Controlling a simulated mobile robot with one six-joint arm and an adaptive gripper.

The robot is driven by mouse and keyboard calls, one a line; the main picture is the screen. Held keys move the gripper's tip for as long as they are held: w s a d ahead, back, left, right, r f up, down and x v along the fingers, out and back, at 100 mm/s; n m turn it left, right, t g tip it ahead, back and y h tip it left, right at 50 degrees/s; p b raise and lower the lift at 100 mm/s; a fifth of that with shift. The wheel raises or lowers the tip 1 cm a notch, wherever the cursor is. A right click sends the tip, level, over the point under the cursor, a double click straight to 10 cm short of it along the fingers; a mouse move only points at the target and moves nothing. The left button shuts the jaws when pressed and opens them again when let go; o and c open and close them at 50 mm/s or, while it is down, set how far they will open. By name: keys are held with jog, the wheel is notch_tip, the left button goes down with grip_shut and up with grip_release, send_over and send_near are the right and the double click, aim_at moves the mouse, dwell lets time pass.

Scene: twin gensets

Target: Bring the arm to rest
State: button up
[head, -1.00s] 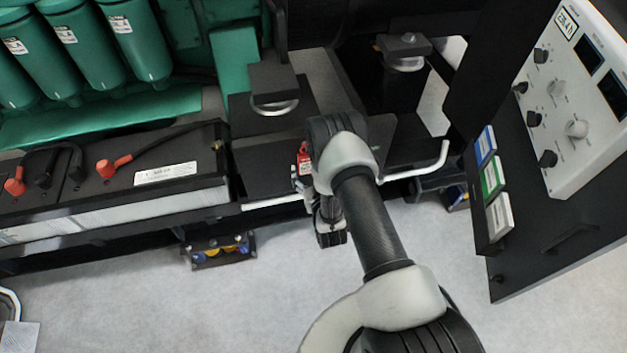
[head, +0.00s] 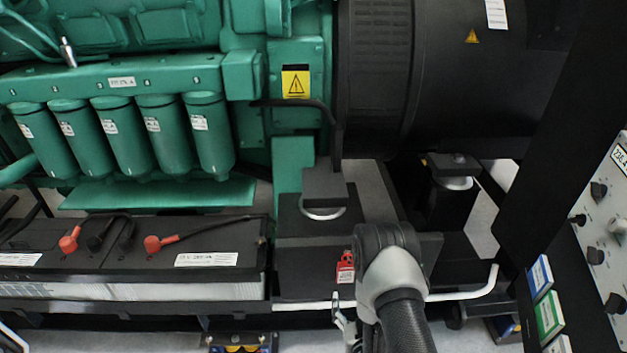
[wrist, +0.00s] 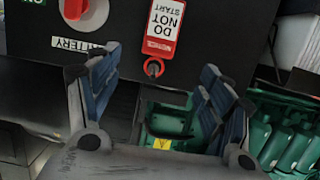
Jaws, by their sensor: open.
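My gripper (wrist: 152,105) is open in the wrist view, its two blue-padded fingers apart with nothing between them. Just beyond the fingertips hangs a red and white "DO NOT START" tag (wrist: 163,28) on a dark panel, apart from the fingers. A red rotary switch (wrist: 73,8) with a "BATTERY" label is left of the tag. In the head view the red tag (head: 346,269) shows beside my arm's grey joint, above the white rail. My arm's own joint hides most of the panel there, and the gripper's fingers are not clear in that view.
The green engine (head: 140,90) with several filters stands at the back left. Batteries (head: 215,240) with red terminals sit at the left. A white rail (head: 465,290) runs across the front. The control panel (head: 610,225) and coloured binders (head: 541,277) stand close at the right.

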jog(key=w+r+g, duration=0.2)
jog(key=w+r, duration=0.4)
jog(key=r, duration=0.2)
jog(key=s+r+g, duration=0.2)
jog(key=r, duration=0.7)
jog(key=s+r+g, duration=0.1)
jog(key=s+r, duration=0.2)
jog(key=r, duration=0.5)
jog(key=s+r+g, duration=0.2)
jog(key=s+r, duration=0.1)
jog(key=s, duration=0.6)
jog(key=s+r+g, duration=0.1)
jog(key=s+r, duration=0.3)
jog(key=s, duration=0.6)
jog(key=s+r+g, duration=0.2)
jog(key=s+r, duration=0.2)
jog(key=s, duration=0.5)
jog(key=shift+s+g, duration=0.2)
jog(key=shift+g, duration=0.1)
jog(key=shift+r, duration=0.1)
jog(key=shift+c, duration=0.6)
